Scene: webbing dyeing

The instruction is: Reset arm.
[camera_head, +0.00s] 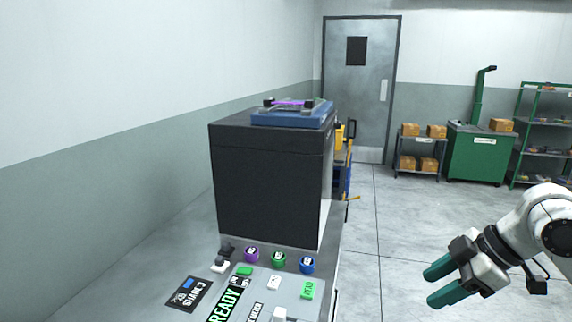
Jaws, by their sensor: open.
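My gripper (436,284) is at the lower right, at the end of my white and grey arm. Its two green fingers point left and stand apart with nothing between them. It is over the open floor, to the right of the machine bench and apart from it. No object touches it.
A dark box-shaped machine (265,185) stands on the grey bench, with a blue tray (290,118) on top. A control panel with buttons, purple, green and blue round pieces (279,259) lies in front. A door (358,90), shelves with boxes (419,165) and a green cabinet (476,158) stand far back.

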